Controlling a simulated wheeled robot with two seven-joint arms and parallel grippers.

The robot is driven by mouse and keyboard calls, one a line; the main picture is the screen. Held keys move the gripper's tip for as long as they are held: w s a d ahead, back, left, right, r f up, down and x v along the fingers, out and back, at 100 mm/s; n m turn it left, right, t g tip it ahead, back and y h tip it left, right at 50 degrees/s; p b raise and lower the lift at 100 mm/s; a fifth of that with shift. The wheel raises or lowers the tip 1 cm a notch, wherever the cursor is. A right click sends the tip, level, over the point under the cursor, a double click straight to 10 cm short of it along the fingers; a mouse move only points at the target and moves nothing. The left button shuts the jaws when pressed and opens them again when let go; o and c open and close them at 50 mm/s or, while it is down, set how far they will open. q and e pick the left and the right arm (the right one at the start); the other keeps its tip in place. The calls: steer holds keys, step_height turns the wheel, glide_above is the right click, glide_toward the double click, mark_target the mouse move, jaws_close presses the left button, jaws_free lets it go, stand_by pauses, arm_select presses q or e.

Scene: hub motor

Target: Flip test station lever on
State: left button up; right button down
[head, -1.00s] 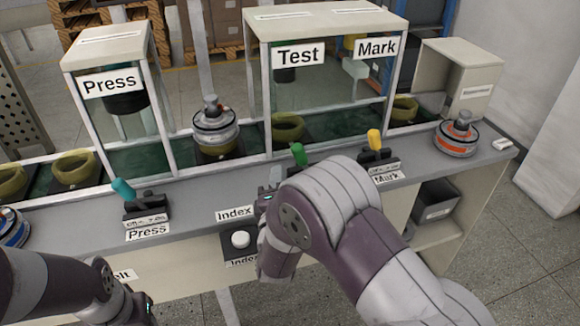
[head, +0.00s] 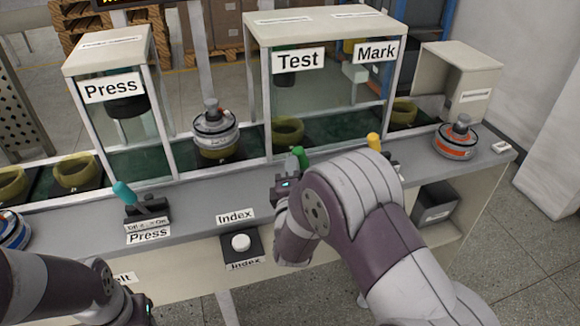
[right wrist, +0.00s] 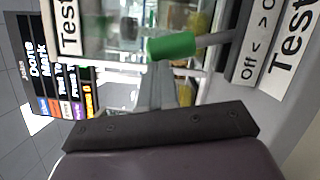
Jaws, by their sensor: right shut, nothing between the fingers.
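The test station lever has a green handle (head: 300,157). In the head view it leans slightly left, and its base and label are hidden behind my right arm. In the right wrist view the green handle (right wrist: 172,46) stands out in front of a label (right wrist: 258,40) reading "Off" and partly "On". My right gripper (head: 280,186) is shut and empty, just left of and in front of the lever; I see no clear contact. Only part of my left gripper (head: 141,308) shows at the lower left, and its fingers are out of sight.
The teal Press lever (head: 124,193) stands to the left and the yellow Mark lever (head: 374,142) to the right. An orange-ringed motor (head: 457,140) sits at the right end. The glazed Test housing (head: 330,95) stands behind.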

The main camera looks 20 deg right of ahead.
mark_target(303, 151)
steer(key=shift+d+r+m+g+p, duration=0.4)
steer(key=shift+d+r+m+p, duration=0.35)
steer(key=shift+m+p, duration=0.25)
steer(key=shift+d+r+m+p, duration=0.2)
steer(key=shift+d+m+p, duration=0.4)
steer(key=shift+m, duration=0.1)
steer(key=shift+w+d+m+g+y+p, duration=0.1)
steer(key=shift+d+m+g+y+p, duration=0.4)
steer(key=shift+d+m, duration=1.1)
steer(key=shift+d+h, duration=0.2)
steer(key=shift+h, duration=0.1)
